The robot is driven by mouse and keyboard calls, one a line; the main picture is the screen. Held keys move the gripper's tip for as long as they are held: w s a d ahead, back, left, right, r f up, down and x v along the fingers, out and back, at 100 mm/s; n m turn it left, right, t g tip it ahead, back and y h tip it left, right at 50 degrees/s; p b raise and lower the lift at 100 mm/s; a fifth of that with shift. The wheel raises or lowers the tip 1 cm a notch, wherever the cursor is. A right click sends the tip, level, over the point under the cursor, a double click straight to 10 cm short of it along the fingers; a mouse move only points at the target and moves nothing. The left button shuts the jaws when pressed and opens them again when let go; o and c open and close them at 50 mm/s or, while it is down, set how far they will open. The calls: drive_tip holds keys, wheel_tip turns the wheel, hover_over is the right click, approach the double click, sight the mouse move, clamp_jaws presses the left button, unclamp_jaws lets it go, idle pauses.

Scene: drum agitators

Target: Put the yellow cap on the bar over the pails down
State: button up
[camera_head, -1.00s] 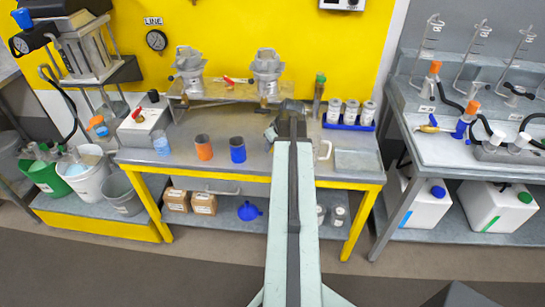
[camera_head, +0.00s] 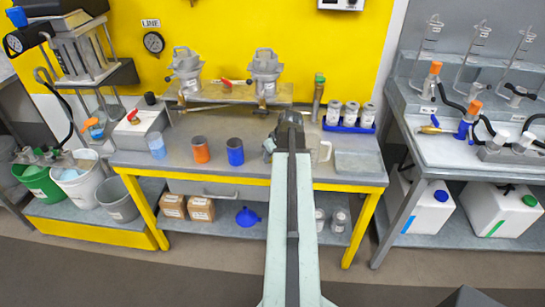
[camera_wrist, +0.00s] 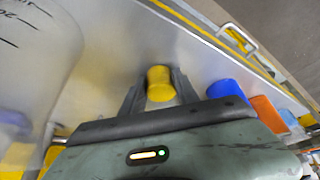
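The yellow cap (camera_wrist: 160,84) is a short, smooth cylinder, seen in the wrist view between the two fingers of my gripper (camera_wrist: 160,80). The fingers close in on both its sides, and I take them as shut on it. Whether its far end touches the bench cannot be told. In the head view my gripper (camera_head: 287,122) is over the workbench (camera_head: 200,168), and my arm hides the cap. The pails stand at the far left: a green pail (camera_head: 42,188), a white pail (camera_head: 84,188) and a grey pail (camera_head: 117,200). Grey clamp-like fittings (camera_head: 50,158) sit over the green and white pails.
A clear jug (camera_head: 321,152) stands close beside my gripper and looms large in the wrist view (camera_wrist: 35,50). Blue (camera_head: 235,152) and orange (camera_head: 201,151) cups stand left of it. Behind are two grey drum-like units (camera_head: 265,72) on a shelf. Bare bench lies in front of the cups.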

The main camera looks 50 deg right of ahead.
drive_tip(key=shift+o, duration=1.2)
drive_tip(key=shift+a, duration=0.1)
drive_tip(key=shift+r+p, duration=0.55)
drive_tip(key=shift+p, duration=0.05)
drive_tip(key=p+v, duration=1.1)
drive_tip(key=v, duration=0.1)
